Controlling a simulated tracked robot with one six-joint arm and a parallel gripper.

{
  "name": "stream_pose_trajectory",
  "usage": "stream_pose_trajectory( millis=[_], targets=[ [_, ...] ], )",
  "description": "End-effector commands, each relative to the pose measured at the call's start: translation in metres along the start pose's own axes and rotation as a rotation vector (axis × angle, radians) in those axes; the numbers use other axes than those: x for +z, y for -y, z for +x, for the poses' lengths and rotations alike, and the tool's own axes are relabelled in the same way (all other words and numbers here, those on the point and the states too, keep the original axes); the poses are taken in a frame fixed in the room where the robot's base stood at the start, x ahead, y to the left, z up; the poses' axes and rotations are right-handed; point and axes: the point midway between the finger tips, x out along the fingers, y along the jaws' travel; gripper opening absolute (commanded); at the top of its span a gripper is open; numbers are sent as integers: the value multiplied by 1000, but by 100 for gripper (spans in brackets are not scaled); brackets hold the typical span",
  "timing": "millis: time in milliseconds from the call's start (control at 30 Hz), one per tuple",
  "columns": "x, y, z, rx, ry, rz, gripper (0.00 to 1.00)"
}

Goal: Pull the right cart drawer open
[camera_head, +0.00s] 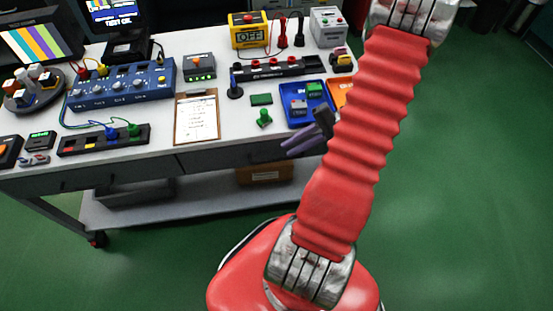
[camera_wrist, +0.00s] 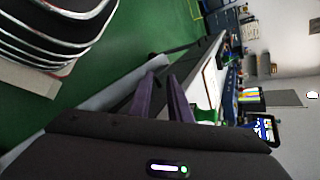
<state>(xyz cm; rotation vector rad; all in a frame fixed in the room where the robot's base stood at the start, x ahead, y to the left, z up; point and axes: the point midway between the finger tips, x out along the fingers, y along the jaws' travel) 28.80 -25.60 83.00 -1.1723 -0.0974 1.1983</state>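The white-topped cart (camera_head: 160,160) has dark drawer fronts under its front edge. The right cart drawer (camera_head: 243,157) appears shut, its front flush with the cart. Its right part is hidden behind my arm and gripper. My gripper (camera_head: 284,147) has two purple fingers and is at the right drawer's front, pointing left. In the wrist view, the fingers of my gripper (camera_wrist: 161,77) are apart with a gap between them, beside the cart's front edge. I see nothing held. I cannot tell whether they touch the drawer or its handle.
A clipboard (camera_head: 197,118), blue tray (camera_head: 307,112), green knob piece (camera_head: 264,118) and several instruments stand on the cart top. A lower shelf (camera_head: 190,206) carries an orange bin (camera_head: 265,173). Green floor (camera_head: 470,190) is clear to the right and in front.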

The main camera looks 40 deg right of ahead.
Motion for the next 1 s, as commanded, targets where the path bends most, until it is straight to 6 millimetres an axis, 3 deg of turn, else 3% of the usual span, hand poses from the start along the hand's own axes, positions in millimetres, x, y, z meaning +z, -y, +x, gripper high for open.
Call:
stream_pose_trajectory(
  millis=[300,500,1000],
  targets=[
    [-29,-67,-19,-289,-89,111,17],
    [-39,-97,-26,-418,-147,146,17],
    [-42,-104,-28,-451,-163,152,17]
  ],
)
